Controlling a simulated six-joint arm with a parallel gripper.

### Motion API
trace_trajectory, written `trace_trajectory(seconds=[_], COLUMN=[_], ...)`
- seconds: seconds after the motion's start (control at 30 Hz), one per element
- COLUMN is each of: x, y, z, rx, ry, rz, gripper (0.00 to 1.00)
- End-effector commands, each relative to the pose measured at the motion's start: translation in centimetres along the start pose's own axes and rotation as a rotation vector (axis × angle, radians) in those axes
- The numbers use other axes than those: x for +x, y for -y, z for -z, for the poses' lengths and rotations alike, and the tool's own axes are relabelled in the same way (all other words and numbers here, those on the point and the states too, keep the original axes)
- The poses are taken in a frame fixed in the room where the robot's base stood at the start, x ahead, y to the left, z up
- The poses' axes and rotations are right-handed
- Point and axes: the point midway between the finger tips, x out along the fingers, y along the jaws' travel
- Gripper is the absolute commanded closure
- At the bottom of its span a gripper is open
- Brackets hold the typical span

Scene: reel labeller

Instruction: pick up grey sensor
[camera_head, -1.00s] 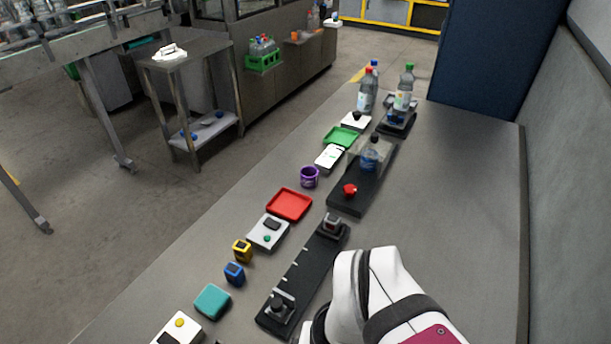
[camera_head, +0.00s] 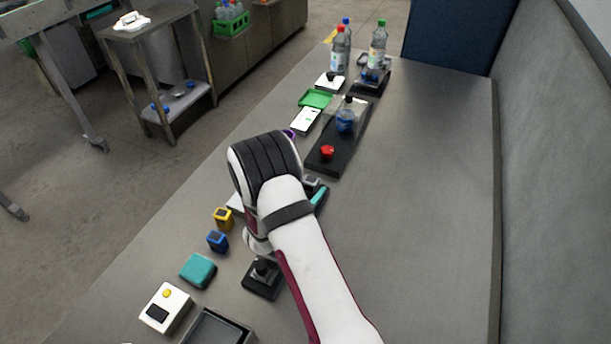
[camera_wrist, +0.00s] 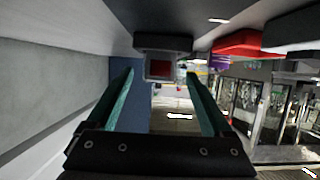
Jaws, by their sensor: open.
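The grey sensor (camera_head: 311,182) shows only in part in the head view, at the far end of the black rail, just past my arm. In the wrist view, which looks upside down, it is a grey block with a dark red face (camera_wrist: 165,68), lined up with the gap between my fingertips. My gripper (camera_wrist: 161,76) is open, with one teal finger on each side of that gap and nothing held. In the head view one teal finger (camera_head: 320,197) shows beside the sensor. I cannot tell whether the fingertips reach past its face. My arm hides most of the rail.
A black knobbed mount (camera_head: 263,277) stands on the near side of my arm. Blue (camera_head: 217,241) and yellow (camera_head: 223,218) small devices and a teal box (camera_head: 198,270) lie left. A black base with a red button (camera_head: 327,153) stands beyond. The table's right side (camera_head: 420,200) is clear.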

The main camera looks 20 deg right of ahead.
Motion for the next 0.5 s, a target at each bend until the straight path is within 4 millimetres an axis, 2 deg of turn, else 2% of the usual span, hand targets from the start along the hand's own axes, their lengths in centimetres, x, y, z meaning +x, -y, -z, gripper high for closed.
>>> trace_trajectory(seconds=[0.1,0.2,0.47,0.5], x=[2.1,3.3,3.8,3.8], y=[-0.1,-0.1,0.0,0.0], z=[0.0,0.0,0.0,0.0], rx=[0.001,0.000,-0.001,-0.001], ry=[0.000,0.001,0.002,0.002], rz=[-0.002,-0.001,0.002,0.002], gripper=[0.15,0.15,0.15,0.19])
